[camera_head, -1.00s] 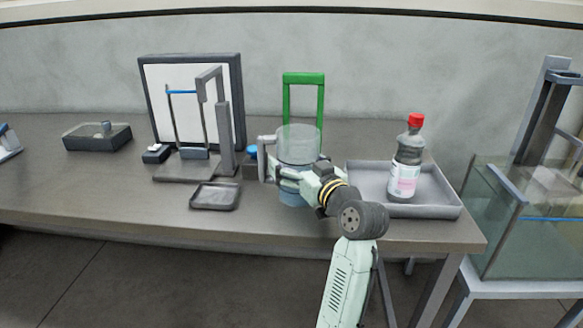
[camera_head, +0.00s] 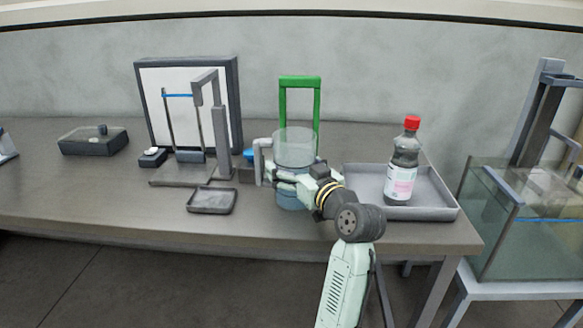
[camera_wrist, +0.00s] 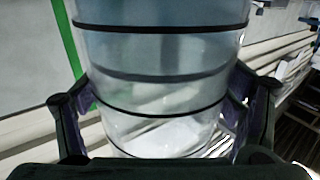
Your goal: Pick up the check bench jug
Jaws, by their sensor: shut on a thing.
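The check bench jug is a clear, round jug (camera_head: 295,146) with a grey handle on its left and bluish content low in it. It stands upright at the front middle of the bench in the head view. My gripper (camera_head: 290,180) is shut on it from the front right, around its body. In the wrist view the jug (camera_wrist: 160,85) fills the middle, with dark rings around it, between the two fingers of my gripper (camera_wrist: 165,110). My gripper hides part of the jug's lower half, and I cannot tell whether its base touches the bench.
A grey tray (camera_head: 432,207) with a red-capped bottle (camera_head: 402,165) is close on the right. A green frame (camera_head: 300,82) stands behind the jug. A stand with a white panel (camera_head: 185,75) and a small dark tray (camera_head: 212,201) are to the left. A glass tank (camera_head: 520,240) is at far right.

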